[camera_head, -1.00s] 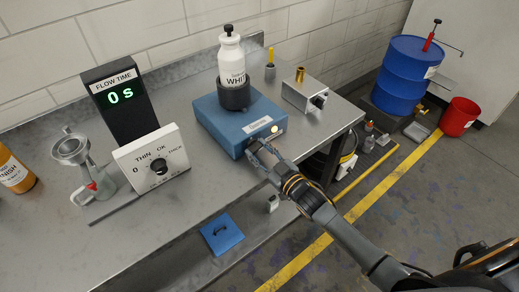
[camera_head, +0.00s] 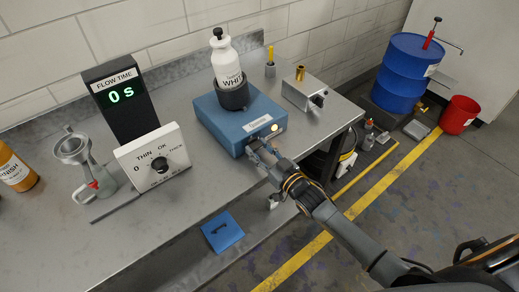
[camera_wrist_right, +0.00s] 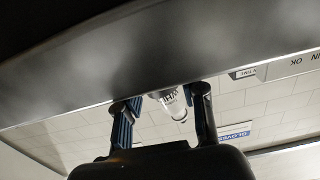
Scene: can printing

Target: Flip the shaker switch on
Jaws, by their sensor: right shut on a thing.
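The shaker is a blue box (camera_head: 222,125) on the steel bench in the head view, with a dark cup (camera_head: 234,97) holding a white bottle (camera_head: 227,63) on top. The bottle leans slightly left. A pale round light (camera_head: 275,128) glows on the shaker's front face. My right gripper (camera_head: 257,148) is at that front face, just left of and below the light, shut on the switch, which its fingers hide. In the right wrist view its two fingers (camera_wrist_right: 163,105) stand apart, with the bottle (camera_wrist_right: 173,104) visible beyond them. My left gripper is not in view.
A flow timer (camera_head: 121,95) reads 0 s, behind a white dial panel (camera_head: 152,158). A metal box (camera_head: 304,95) stands right of the shaker. The bench front (camera_head: 150,225) is clear.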

